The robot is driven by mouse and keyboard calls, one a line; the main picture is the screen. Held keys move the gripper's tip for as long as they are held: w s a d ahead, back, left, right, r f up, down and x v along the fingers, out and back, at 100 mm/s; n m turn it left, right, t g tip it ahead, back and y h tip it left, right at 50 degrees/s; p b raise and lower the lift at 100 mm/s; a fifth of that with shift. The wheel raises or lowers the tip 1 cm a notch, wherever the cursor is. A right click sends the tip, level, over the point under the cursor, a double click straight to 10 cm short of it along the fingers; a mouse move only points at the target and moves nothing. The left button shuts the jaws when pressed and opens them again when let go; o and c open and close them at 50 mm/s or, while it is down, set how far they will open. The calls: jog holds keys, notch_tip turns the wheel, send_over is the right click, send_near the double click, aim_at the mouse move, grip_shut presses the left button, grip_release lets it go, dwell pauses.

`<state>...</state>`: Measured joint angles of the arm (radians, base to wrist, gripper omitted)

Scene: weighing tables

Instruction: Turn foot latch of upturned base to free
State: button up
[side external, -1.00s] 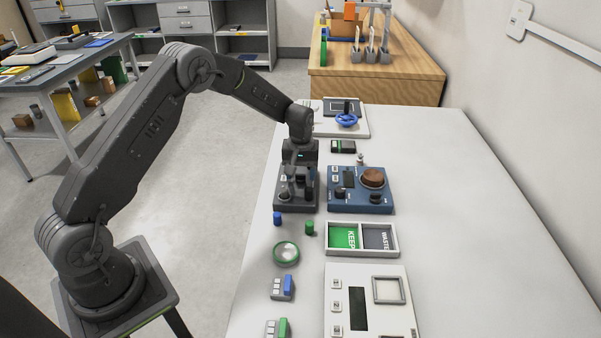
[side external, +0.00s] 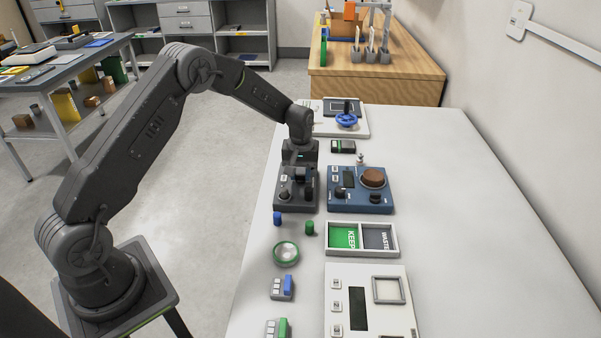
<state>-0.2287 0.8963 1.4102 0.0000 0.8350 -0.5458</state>
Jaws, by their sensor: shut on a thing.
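The upturned base (side external: 296,203) is a dark grey box on the white table, with knob-like dark parts and small white labels on top. My gripper (side external: 301,174) points down over its far part and is shut on the foot latch. The latch is small and mostly hidden by the gripper, so its exact angle cannot be told.
A blue device (side external: 350,202) with a brown round piece on its pan stands close to the right. A KEEP/WASTE tray (side external: 328,252), a blue cylinder (side external: 277,218) and a green cylinder (side external: 309,228) are nearer the camera. The table's right side is clear.

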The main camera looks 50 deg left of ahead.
aim_at(301, 175)
jog(key=shift+m, duration=0.3)
jog(key=m, duration=0.3)
jog(key=shift+m, duration=0.4)
jog(key=m, duration=0.4)
jog(key=shift+m, duration=0.3)
jog(key=m, duration=0.8)
jog(key=shift+m, duration=0.3)
jog(key=o, duration=0.9)
jog(key=shift+o, duration=0.2)
jog(key=shift+r, duration=0.1)
notch_tip(301, 175, up, 14)
